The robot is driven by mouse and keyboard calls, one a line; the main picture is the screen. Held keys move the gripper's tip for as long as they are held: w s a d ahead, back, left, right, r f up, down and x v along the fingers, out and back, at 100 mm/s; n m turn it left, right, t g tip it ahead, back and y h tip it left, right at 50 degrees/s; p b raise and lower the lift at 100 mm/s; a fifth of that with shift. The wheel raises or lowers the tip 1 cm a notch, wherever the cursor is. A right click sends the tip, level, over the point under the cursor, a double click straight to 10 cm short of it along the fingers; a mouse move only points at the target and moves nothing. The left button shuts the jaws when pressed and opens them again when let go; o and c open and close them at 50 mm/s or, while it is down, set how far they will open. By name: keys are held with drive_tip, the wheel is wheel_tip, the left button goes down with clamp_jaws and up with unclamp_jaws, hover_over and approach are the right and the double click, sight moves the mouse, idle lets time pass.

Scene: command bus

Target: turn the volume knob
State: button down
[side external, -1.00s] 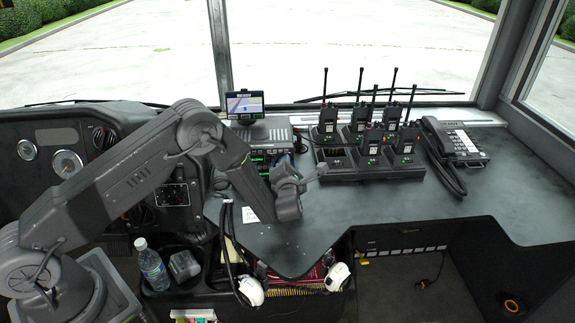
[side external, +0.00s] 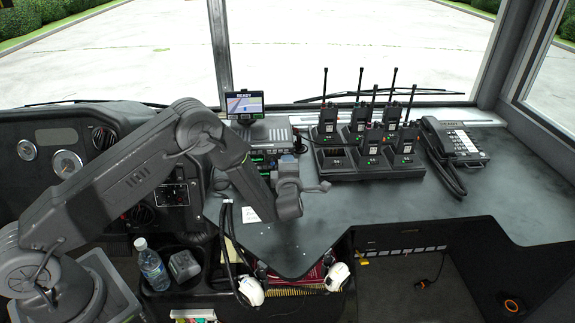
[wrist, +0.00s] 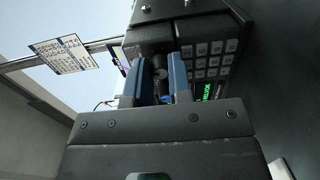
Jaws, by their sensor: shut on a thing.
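The radio unit, with a keypad and a green lit display, shows in the wrist view (wrist: 212,58). In the side external view part of it (side external: 258,158) shows behind my arm. In the wrist view my gripper (wrist: 163,67) has its two blue fingers against the unit's face, beside the keypad. It is shut on a small dark knob (wrist: 162,82), which is mostly hidden between the fingers. In the side external view my wrist hides the fingertips and the knob.
Several handheld radios stand in a charger (side external: 372,172) right of my wrist, with a desk phone (side external: 456,142) beyond. The desk front is clear.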

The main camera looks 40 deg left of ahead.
idle(0.3)
drive_tip(key=c, duration=1)
unclamp_jaws()
drive_tip(key=shift+c, duration=0.2)
drive_tip(key=v, duration=1.4)
drive_tip(key=shift+f, duration=0.1)
drive_tip(key=shift+w, duration=0.1)
